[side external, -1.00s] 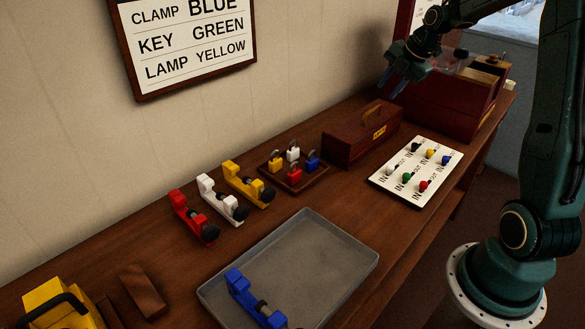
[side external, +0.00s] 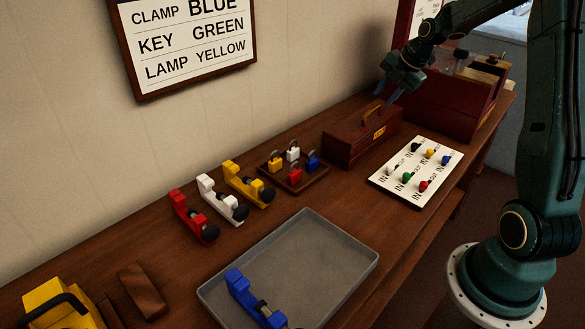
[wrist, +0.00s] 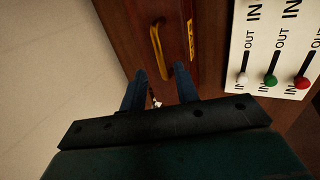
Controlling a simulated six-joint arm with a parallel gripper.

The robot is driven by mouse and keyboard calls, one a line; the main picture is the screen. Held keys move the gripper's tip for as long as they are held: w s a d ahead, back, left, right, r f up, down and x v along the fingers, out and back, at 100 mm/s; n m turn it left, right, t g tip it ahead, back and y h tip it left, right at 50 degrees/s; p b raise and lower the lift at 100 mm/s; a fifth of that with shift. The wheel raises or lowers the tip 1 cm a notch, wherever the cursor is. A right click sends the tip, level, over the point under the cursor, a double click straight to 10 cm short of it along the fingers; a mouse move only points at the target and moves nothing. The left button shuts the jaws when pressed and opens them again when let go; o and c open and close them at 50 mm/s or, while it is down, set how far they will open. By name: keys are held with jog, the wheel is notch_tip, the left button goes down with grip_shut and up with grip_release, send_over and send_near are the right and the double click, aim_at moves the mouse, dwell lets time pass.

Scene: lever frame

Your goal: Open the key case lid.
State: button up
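The key case (side external: 350,142) is a dark red-brown box with a yellowish handle on its lid and a yellow label on its front. Its lid is shut. In the wrist view the case (wrist: 175,15) lies past my fingertips, with the handle (wrist: 157,50) running lengthwise and the label (wrist: 191,40) to its right. My gripper (side external: 388,93) hangs just above the far right end of the case. Its two blue fingers are apart with nothing between them, as the wrist view also shows (wrist: 157,82). Whether a fingertip touches the case cannot be told.
A white board (side external: 416,172) with coloured knobs in IN/OUT slots lies right of the case. A rack of padlocks (side external: 292,178) stands to its left. A larger red box (side external: 455,95) stands behind my gripper. A grey tray (side external: 300,240) holds a blue clamp (side external: 250,300).

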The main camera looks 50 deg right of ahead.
aim_at(374, 109)
jog(key=shift+x, duration=3.35)
jog(key=shift+w+f, duration=0.1)
jog(key=shift+f, duration=0.3)
jog(key=shift+c, duration=0.4)
jog(key=shift+a, duration=0.1)
grip_shut()
